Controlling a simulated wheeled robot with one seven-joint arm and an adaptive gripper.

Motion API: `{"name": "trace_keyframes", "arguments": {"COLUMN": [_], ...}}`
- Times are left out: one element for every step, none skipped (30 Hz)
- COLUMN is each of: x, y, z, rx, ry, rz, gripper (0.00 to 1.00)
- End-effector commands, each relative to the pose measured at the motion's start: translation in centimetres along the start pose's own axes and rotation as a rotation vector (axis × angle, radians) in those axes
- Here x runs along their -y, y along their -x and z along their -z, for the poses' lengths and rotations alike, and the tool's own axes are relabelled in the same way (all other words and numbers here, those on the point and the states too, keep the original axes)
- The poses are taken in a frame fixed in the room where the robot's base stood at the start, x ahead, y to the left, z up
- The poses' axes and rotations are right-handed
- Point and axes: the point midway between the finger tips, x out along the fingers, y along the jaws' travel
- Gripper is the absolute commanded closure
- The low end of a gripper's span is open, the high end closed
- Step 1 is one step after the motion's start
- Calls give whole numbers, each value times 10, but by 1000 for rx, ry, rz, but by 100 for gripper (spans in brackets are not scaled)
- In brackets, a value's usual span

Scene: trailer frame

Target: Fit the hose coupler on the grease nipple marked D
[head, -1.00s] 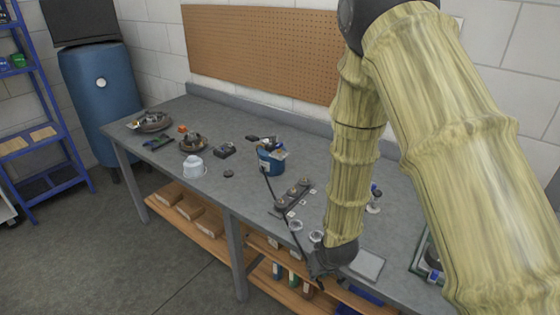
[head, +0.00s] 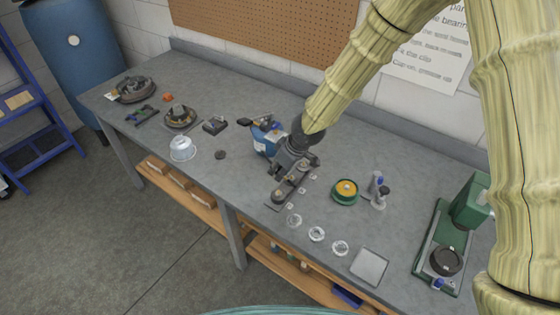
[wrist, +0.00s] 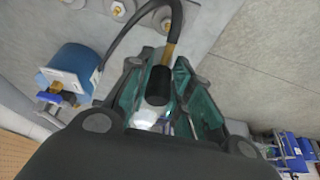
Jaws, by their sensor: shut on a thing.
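My gripper (head: 284,172) is over the dark nipple block (head: 290,190) in the head view. In the wrist view its fingers (wrist: 160,80) are shut on the hose coupler (wrist: 158,86), which has a black sleeve, a brass end and a pale metal part. The black hose (wrist: 125,32) arcs from it to the blue grease pump (wrist: 72,68). Brass grease nipples (wrist: 117,8) on round bases show at the top of the wrist view. The letters by the nipples are too small to read, so I cannot tell which is D. Whether the coupler touches a nipple is hidden.
The blue pump (head: 264,142) stands just behind and left of my gripper. A green and yellow round part (head: 345,190), several clear cups (head: 316,234) and a grey pad (head: 369,266) lie to the right. A green press (head: 466,215) stands farther right.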

Motion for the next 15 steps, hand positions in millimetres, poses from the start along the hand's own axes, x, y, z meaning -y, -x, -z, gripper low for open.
{"name": "trace_keyframes", "arguments": {"x": [0, 0, 0, 0, 0, 0, 0, 0, 0, 0, 0, -1, -1, -1, -1], "y": [-1, -2, -3, -5, -6, -8, -10, -12, -14, -16, -19, -22, -24, -27, -30], "z": [0, 0, -1, -1, -2, -3, -4, -5, -6, -8, -9, -10, -11, -12, -14], "rx": [0, 0, 1, 1, 1, 1, 0, 0, 0, 0, 0, 0, 0, 0, 0], "ry": [2, 2, 2, 2, 2, 1, 1, 0, 0, -1, -1, -1, -1, -1, -2], "rz": [1, 1, 1, 1, 1, 1, 1, 1, 1, 1, 1, 0, 0, 0, 0], "gripper": [100, 100, 100, 100, 100, 100, 100, 100, 100, 100, 100, 100, 100, 100, 100]}}
